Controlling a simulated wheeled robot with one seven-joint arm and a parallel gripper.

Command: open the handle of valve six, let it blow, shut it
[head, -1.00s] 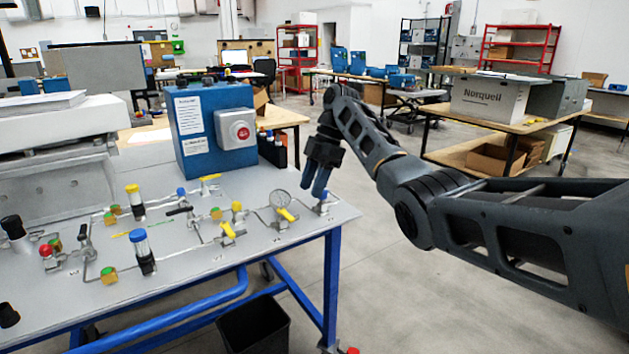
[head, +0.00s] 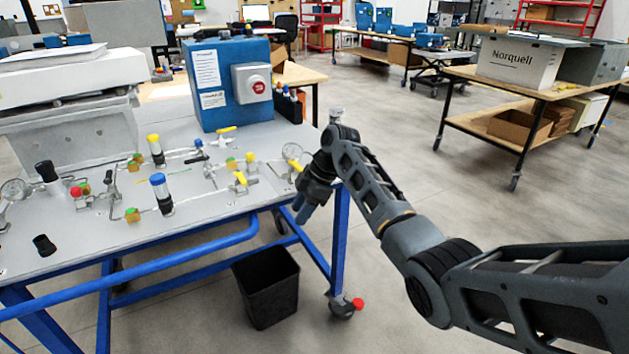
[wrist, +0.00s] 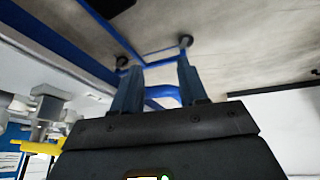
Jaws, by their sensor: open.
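The bench panel (head: 105,218) carries several small valves joined by thin tubing. Yellow handles show at the back (head: 226,129), in the middle (head: 240,178) and near the right edge by a round gauge (head: 294,152). I cannot read any numbers, so I cannot tell which is valve six. My gripper (head: 301,208) is open and empty, pointing down at the bench's right front edge. In the wrist view its two blue fingers (wrist: 158,85) are apart with nothing between them. A yellow handle (wrist: 38,147) shows at the lower left there, clear of the fingers. My wrist hides part of the right corner.
A blue box with a red knob (head: 222,85) stands at the back of the bench. The blue bench frame (head: 342,235) runs below the edge near my gripper. A black bin (head: 267,287) stands on the floor beneath. Open floor lies to the right.

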